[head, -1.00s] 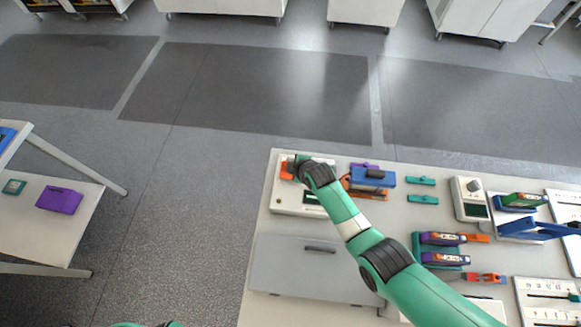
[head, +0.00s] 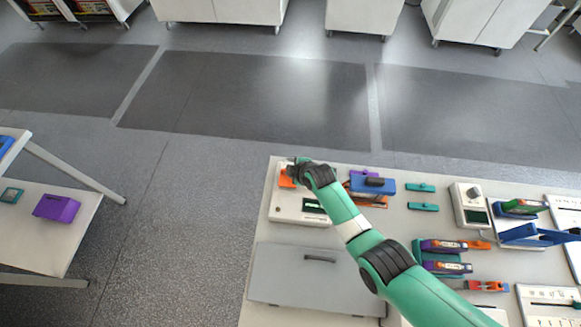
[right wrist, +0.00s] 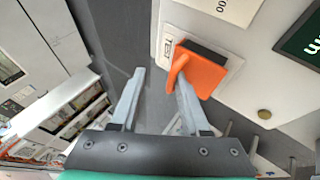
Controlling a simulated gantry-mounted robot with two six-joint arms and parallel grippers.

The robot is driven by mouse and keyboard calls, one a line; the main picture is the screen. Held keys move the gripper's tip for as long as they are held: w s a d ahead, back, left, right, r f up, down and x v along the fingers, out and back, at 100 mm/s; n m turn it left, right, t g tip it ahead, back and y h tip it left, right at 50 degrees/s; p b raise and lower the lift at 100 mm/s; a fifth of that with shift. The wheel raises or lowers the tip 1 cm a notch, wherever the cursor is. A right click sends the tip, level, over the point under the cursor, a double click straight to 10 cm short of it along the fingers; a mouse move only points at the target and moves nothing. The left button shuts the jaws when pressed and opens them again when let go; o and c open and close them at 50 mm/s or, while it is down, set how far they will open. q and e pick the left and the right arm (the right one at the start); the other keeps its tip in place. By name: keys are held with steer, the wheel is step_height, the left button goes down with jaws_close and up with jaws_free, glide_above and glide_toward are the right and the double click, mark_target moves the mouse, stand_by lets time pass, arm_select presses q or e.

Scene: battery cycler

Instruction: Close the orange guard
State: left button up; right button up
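The orange guard (right wrist: 203,72) is on the white cycler (head: 283,208), beside a TEST label. In the right wrist view it stands out from the panel, with a dark block along its upper edge and a curled lip toward my gripper. In the head view the guard (head: 286,178) is partly hidden by my right arm. My right gripper (right wrist: 160,73) is open with nothing between its fingers. Its right fingertip is at the guard's lip and overlaps it in view; I cannot tell whether they touch. My left gripper is not in view.
A dark green display (right wrist: 301,40) is on the cycler. A blue device (head: 372,185) stands to the right, with teal parts (head: 421,188) beyond. A grey lidded box (head: 308,275) lies in front. A side table with a purple case (head: 57,208) is at left.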

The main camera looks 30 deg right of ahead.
steer(key=shift+s, duration=0.1)
steer(key=p+v, duration=1)
steer(key=v, duration=0.1)
steer(key=shift+r, duration=0.25)
steer(key=shift+s, duration=0.1)
